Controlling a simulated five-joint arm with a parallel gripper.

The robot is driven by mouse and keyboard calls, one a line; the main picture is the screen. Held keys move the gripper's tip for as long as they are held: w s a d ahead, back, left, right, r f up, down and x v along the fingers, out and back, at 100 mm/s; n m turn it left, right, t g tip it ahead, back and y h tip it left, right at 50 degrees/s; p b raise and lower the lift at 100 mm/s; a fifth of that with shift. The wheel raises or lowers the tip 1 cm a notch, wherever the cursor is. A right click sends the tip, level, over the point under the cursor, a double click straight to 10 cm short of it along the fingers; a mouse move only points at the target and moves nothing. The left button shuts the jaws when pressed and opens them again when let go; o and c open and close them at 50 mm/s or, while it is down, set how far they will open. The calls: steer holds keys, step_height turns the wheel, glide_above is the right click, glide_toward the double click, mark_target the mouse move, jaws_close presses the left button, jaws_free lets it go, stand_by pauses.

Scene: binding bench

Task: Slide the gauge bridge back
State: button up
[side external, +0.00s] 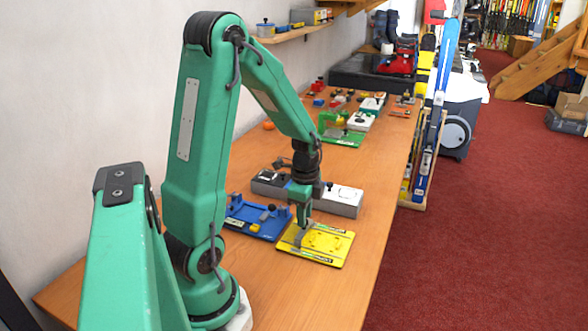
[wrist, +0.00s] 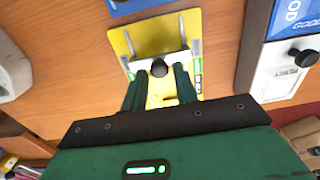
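A yellow plate (side external: 325,246) lies on the wooden bench below my gripper (side external: 303,222). In the wrist view the yellow plate (wrist: 122,45) carries two grey rails and a pale crossbar, which looks like the gauge bridge (wrist: 142,65). A black knob (wrist: 159,67) stands at the middle of the crossbar. My gripper (wrist: 159,77) is open, with one finger on each side of the knob and gaps between. I cannot tell whether the fingertips touch the bridge. In the side view my gripper hides most of the bridge.
A blue fixture (side external: 262,223) lies close to the left of the plate. A grey and white box with a black knob (side external: 340,197) stands just behind. A green tray (side external: 343,137) and small parts lie farther back. Bare bench (side external: 300,290) shows in front of the plate.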

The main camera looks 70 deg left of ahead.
steer(key=shift+r, duration=2.4)
steer(key=shift+r, duration=0.1)
steer(key=shift+r, duration=1.9)
steer(key=s+d+r+n+t, duration=0.2)
steer(key=s+d+r+n, duration=0.1)
steer(key=d, duration=0.5)
steer(key=s+d+r+n+t, duration=0.3)
steer(key=d+r+n, duration=0.3)
steer(key=d, duration=0.3)
steer(key=shift+d+r+t, duration=0.15)
steer(key=shift+r+t, duration=0.15)
steer(key=shift+r, duration=0.15)
